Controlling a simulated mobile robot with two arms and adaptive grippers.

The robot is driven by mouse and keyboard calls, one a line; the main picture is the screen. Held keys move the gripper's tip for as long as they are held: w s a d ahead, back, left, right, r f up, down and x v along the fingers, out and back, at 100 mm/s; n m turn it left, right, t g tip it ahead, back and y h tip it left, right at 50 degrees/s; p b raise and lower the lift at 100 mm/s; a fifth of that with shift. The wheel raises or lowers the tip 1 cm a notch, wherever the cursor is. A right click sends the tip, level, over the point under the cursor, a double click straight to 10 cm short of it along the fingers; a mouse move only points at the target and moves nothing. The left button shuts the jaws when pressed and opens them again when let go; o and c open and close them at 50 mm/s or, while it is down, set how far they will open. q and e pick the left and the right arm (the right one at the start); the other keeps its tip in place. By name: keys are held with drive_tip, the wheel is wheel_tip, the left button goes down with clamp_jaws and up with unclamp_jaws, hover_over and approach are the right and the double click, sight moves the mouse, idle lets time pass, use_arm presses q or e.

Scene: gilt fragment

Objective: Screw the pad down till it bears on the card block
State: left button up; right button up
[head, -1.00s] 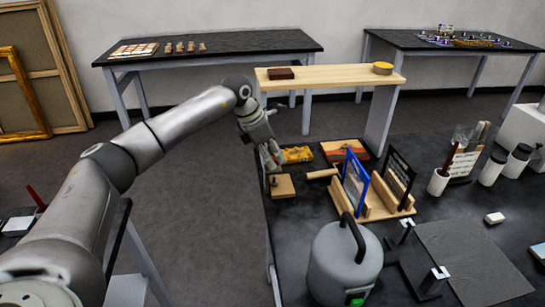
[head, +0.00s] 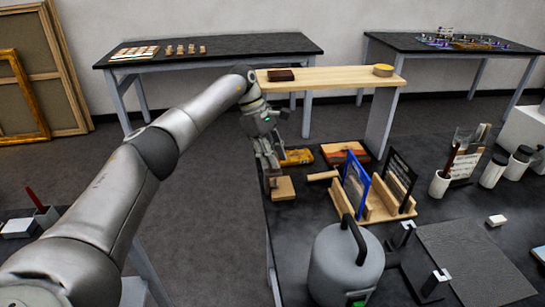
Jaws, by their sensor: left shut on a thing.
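A small light-wood block (head: 285,188) lies at the left edge of the near dark bench. My left gripper (head: 269,182) comes down at the block's left side, fingers pointing down. It is shut on a small part there, which looks like the pad's screw; the fingers hide most of it. The pad and the card block cannot be told apart at this size, nor can any gap between them. My right gripper is not in view.
Behind the block lie a yellow tray (head: 297,157) and an orange-topped box (head: 345,150). To the right stand a wooden rack (head: 388,212) with upright panels and a grey canister (head: 345,262). A pale wooden shelf (head: 335,76) stands behind the gripper.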

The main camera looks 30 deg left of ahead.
use_arm(q)
drive_tip(key=shift+m, duration=0.4)
drive_tip(key=o, duration=1)
